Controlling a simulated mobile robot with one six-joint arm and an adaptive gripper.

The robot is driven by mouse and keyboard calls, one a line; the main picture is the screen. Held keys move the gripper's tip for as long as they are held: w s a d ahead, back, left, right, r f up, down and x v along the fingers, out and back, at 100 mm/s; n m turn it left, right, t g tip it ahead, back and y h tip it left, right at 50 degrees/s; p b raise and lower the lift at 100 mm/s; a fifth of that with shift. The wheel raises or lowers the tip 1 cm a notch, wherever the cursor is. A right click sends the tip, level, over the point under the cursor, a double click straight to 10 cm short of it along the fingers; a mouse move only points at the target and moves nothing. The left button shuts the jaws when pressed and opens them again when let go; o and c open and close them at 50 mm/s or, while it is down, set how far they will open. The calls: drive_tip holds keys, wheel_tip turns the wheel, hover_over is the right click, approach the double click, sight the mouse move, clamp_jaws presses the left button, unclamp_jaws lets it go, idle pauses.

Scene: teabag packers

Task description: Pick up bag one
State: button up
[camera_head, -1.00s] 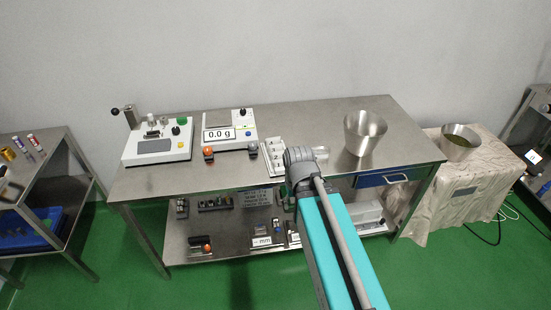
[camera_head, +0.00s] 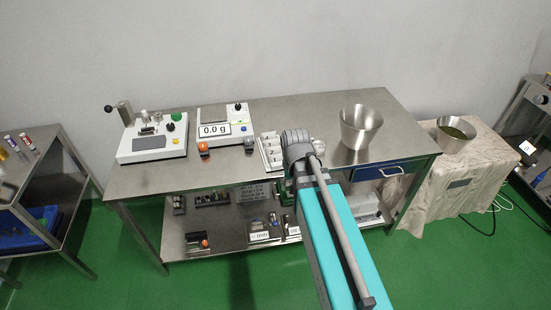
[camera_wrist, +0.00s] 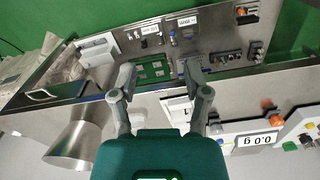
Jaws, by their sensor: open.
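A white numbered rack (camera_head: 268,152) stands on the steel table, partly hidden by the end of my arm. A white piece with a "1" shows between and below my fingers in the wrist view (camera_wrist: 178,108). I cannot make out bag one itself for certain. In the head view my wrist hides the fingers, just right of the rack.
The steel table (camera_head: 230,179) also holds a sealing device (camera_head: 150,143), a scale reading 0.0 g (camera_head: 213,129) and a steel bucket (camera_head: 361,128). Another bucket (camera_head: 455,135) stands on a cloth-covered table at right. Small devices lie on the lower shelf.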

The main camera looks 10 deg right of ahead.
drive_tip(key=w+r+m+p, duration=0.2)
drive_tip(key=w+m, duration=0.5)
drive_tip(key=w, duration=0.5)
drive_tip(key=w+r+m+p, duration=0.1)
drive_tip(key=w+r+m, duration=0.1)
drive_tip(key=w+m, duration=0.6)
drive_tip(key=w, duration=0.5)
drive_tip(key=shift+w+d+p, duration=0.15)
drive_tip(key=shift+w+p, duration=0.05)
drive_tip(key=shift+p, duration=0.2)
drive_tip(key=b, duration=0.9)
hover_over(277, 154)
wheel_tip(277, 154, down, 9)
drive_tip(key=shift+w+d+r, duration=0.1)
drive_tip(key=shift+r, duration=0.1)
drive_tip(key=shift+f, duration=0.15)
wheel_tip(277, 154, down, 5)
drive_tip(key=b, duration=0.5)
drive_tip(key=shift+w, duration=0.1)
drive_tip(key=c, duration=0.7)
